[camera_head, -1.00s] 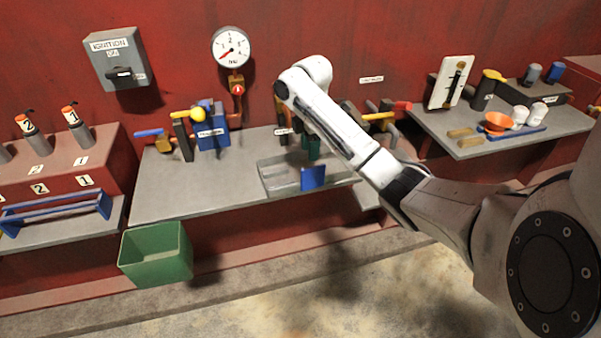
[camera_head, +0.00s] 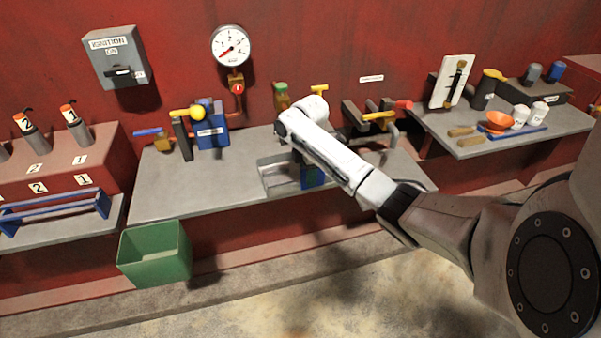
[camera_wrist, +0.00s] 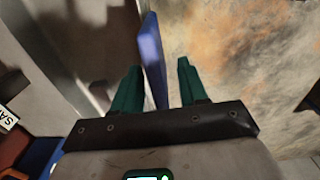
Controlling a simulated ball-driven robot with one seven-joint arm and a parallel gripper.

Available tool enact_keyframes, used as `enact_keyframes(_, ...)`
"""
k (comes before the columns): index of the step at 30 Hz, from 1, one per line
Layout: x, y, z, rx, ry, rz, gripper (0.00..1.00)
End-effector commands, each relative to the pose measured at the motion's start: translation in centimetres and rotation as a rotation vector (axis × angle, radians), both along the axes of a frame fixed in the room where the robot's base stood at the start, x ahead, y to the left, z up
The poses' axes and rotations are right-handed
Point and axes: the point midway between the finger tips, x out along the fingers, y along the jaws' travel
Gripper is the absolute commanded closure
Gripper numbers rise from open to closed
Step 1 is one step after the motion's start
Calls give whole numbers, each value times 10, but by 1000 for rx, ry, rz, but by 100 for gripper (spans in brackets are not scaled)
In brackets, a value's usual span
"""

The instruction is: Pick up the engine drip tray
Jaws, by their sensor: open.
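The engine drip tray is a shallow grey tray (camera_head: 265,178) at the front of the middle bench. A blue upright tab (camera_head: 313,178) stands at its front edge. My arm covers the right part of the tray in the head view. In the wrist view, my gripper (camera_wrist: 160,66) is open, with its two green fingers on either side of the blue tab (camera_wrist: 151,52). The tab is closer to the left finger; I cannot tell whether they touch. In the head view the fingers are hidden behind my wrist.
A green bin (camera_head: 155,255) hangs at the bench's front left. Valves and a blue box (camera_head: 211,130) stand along the back wall. The grey bench top (camera_head: 190,185) is clear left of the tray. A right shelf holds an orange funnel (camera_head: 497,122) and white cups.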

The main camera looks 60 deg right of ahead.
Motion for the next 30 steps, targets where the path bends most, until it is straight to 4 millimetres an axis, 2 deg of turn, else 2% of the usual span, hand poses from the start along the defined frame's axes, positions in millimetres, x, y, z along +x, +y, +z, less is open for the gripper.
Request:
enact_keyframes(4,0,0,0,0,0,0,57)
enact_keyframes(17,0,0,0,0,0,0,99)
enact_keyframes(30,0,0,1,-1,-1,1,100)
